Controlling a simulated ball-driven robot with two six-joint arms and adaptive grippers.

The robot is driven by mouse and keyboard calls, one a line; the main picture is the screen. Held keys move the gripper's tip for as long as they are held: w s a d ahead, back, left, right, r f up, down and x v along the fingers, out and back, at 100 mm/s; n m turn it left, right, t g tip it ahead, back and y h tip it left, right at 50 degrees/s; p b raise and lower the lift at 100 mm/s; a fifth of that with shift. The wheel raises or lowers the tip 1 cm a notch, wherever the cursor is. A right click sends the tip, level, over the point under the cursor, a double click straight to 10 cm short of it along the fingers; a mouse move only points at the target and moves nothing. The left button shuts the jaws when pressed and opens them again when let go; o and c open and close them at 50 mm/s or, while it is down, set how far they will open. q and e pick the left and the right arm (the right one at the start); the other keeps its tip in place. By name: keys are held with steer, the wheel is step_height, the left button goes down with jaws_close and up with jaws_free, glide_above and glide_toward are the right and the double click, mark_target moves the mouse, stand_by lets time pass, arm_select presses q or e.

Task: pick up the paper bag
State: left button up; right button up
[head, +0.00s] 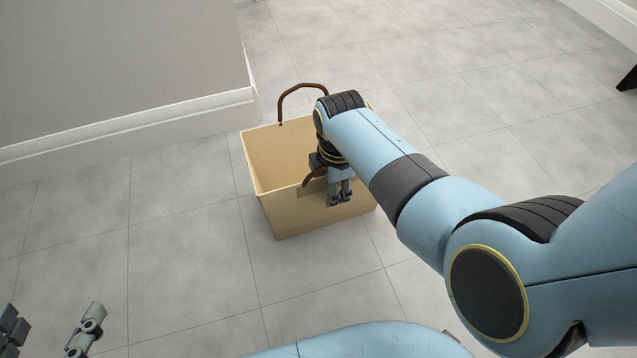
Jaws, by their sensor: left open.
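The paper bag (272,160) is tan and stands upright and open on the floor, with two brown handles. Its far handle (303,86) arches up above the rim. The near handle is mostly hidden by my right gripper (340,199), which hangs at the bag's near side with its fingers pointing down. Its fingertips look close together, but I cannot tell whether they are shut or hold the handle. My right arm also hides the bag's right part. My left gripper (50,328) is open, low in the left corner, well away from the bag.
A grey wall (110,60) with a white baseboard (150,123) ends in a corner just behind and left of the bag. The grey tiled floor (180,220) is clear around it. A dark object (628,79) shows at the right edge.

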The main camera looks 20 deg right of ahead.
steer(key=shift+f, duration=0.1)
jaws_close()
stand_by(0.5)
